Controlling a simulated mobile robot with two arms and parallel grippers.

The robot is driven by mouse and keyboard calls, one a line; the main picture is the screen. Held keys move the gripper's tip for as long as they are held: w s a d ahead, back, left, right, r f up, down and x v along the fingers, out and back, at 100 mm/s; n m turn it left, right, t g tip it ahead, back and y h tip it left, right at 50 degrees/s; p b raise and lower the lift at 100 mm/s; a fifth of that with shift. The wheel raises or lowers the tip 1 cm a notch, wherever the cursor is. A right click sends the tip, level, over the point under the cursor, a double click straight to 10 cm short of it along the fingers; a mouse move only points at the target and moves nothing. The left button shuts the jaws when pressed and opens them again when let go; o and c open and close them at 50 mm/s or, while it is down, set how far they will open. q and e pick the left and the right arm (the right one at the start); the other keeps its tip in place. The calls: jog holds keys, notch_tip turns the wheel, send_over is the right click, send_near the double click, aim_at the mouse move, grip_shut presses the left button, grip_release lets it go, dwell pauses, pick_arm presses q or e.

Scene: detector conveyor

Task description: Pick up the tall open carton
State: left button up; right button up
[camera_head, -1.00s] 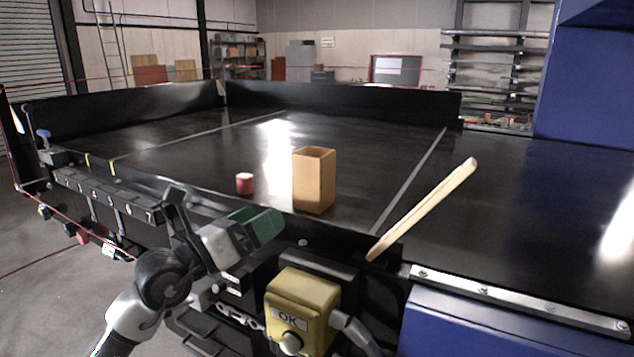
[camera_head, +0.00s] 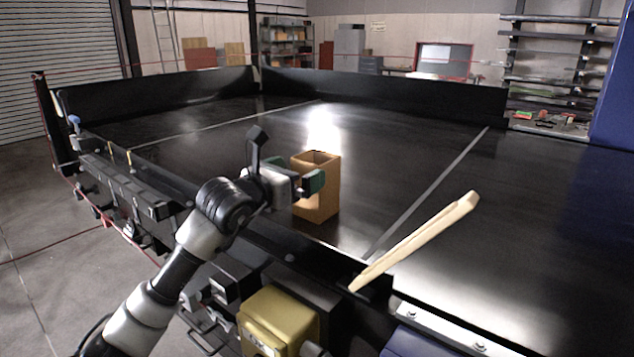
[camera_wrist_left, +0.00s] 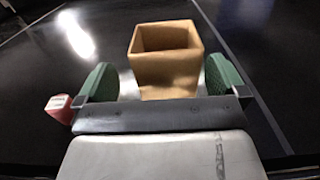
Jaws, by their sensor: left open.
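The tall open carton (camera_head: 322,203) is a brown, open-topped box standing upright on the black conveyor surface. My left gripper (camera_head: 314,184) is in front of it in the head view and hides part of its near side. In the left wrist view, the carton (camera_wrist_left: 167,66) stands ahead, between the two green finger pads of my open left gripper (camera_wrist_left: 160,84). Its lower part is hidden by the gripper body. My right gripper is in neither view.
A small red-and-white object (camera_wrist_left: 60,107) is left of the left finger in the wrist view. A pale wooden bar (camera_head: 420,240) slants up at the belt's near edge, right of the carton. A yellow button box (camera_head: 277,320) is in front. The belt (camera_head: 240,140) behind is clear.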

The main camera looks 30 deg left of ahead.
aim_at(326, 158)
pick_arm(q)
jog(key=shift+w+d, duration=0.1)
jog(key=shift+w, duration=0.3)
jog(key=w+p, duration=0.2)
jog(key=w+d+p, duration=0.1)
jog(key=w, duration=0.1)
jog(key=shift+w+r+p, duration=0.1)
jog(key=shift+r+p, duration=0.25)
jog(key=shift+w+f, duration=0.2)
jog(key=shift+w, duration=0.2)
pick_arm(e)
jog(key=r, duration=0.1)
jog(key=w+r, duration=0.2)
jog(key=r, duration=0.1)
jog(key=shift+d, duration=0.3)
pick_arm(q)
jog(key=shift+s, duration=0.1)
jog(key=shift+c, duration=0.3)
jog(key=c, duration=1)
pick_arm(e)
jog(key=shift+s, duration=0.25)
pick_arm(q)
jog(key=shift+r, duration=0.1)
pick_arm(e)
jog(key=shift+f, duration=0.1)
